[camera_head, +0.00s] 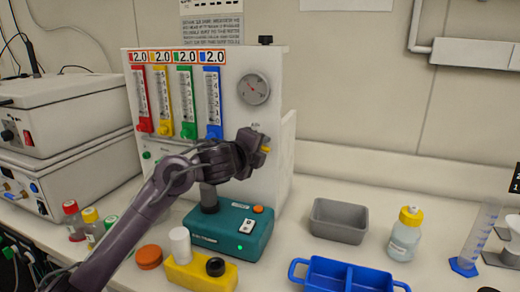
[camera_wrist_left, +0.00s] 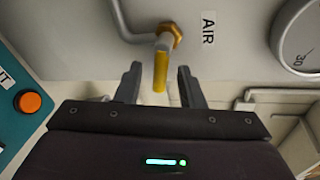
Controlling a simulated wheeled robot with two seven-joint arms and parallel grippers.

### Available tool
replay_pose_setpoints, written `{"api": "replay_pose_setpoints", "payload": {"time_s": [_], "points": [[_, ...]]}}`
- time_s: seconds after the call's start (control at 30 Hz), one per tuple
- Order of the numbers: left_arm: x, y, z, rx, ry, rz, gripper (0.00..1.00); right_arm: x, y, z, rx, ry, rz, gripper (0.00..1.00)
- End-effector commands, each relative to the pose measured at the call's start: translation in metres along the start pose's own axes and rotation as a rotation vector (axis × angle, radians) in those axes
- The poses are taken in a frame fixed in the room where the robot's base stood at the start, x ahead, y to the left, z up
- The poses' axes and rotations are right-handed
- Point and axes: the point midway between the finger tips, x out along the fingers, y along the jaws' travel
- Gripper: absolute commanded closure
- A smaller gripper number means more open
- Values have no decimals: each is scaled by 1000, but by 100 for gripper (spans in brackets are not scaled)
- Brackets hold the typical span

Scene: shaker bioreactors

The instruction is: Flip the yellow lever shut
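The yellow lever (camera_wrist_left: 160,72) sits on a brass fitting (camera_wrist_left: 170,36) on the panel beside the AIR label (camera_wrist_left: 208,27). In the left wrist view it points down the picture toward my gripper. My left gripper (camera_wrist_left: 158,85) is open, with one finger on each side of the lever and visible gaps between. In the head view my left gripper (camera_head: 262,146) is at the panel's right part, and only a little of the yellow lever (camera_head: 266,149) shows beside it. My right gripper is not in view.
A pressure gauge (camera_head: 254,89) is above the gripper, and flow meters (camera_head: 187,100) are to its left. A teal stirrer (camera_head: 240,232) stands below my arm. A grey tray (camera_head: 340,221), a yellow-capped bottle (camera_head: 405,235) and a blue tray (camera_head: 302,283) lie to the right.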

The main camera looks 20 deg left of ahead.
Motion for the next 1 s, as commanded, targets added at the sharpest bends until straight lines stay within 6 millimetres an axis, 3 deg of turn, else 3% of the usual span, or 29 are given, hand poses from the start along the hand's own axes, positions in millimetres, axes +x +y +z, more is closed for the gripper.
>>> {"api": "replay_pose_setpoints", "payload": {"time_s": [0.07,0.33,0.47,0.73,1.0], "points": [[0,0,0,0,0,0,65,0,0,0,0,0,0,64],[0,0,0,0,0,0,100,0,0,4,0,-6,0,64],[0,0,0,-7,1,0,100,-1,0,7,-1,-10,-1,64],[-2,-8,2,-250,51,-37,100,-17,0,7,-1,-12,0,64],[-2,-8,2,-274,56,-44,100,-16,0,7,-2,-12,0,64]]}}
